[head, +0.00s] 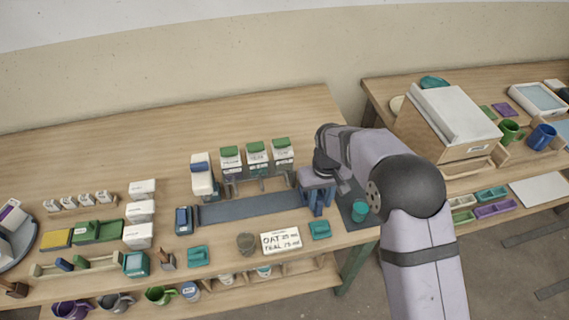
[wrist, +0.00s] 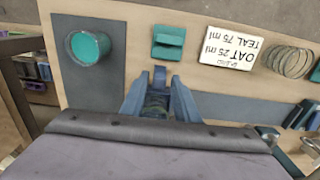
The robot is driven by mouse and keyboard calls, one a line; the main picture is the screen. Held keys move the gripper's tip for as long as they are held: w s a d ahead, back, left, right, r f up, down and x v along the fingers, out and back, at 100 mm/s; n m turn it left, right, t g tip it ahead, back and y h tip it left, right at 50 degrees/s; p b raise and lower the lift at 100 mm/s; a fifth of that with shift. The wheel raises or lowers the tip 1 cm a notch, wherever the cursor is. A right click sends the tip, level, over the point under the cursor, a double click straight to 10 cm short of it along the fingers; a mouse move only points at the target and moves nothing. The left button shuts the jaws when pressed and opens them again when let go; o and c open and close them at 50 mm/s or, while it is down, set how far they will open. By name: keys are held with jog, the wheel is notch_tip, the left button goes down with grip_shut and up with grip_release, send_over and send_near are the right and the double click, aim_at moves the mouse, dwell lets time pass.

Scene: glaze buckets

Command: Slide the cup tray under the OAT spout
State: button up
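My gripper (head: 318,198) is low over the right end of a dark strip (head: 250,208). In the wrist view my gripper (wrist: 160,88) has its blue fingers apart. A small blue upright piece (wrist: 160,74) shows between them with gaps beside it; I cannot tell whether it belongs to the cup tray. The tray itself cannot be made out, perhaps hidden by my gripper. Three white dispensers with green lids, the middle one here (head: 257,157), stand behind the strip. Their labels are too small to read, so I cannot tell which is OAT.
A teal cup (wrist: 88,47) stands on a dark mat (wrist: 100,88) beside my gripper. The strip's middle is clear.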

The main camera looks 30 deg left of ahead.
grip_shut()
jog(key=shift+s+a, duration=2.8)
jog(key=shift+o, duration=0.2)
grip_release()
jog(key=shift+r+p, duration=0.15)
jog(key=shift+p, duration=0.2)
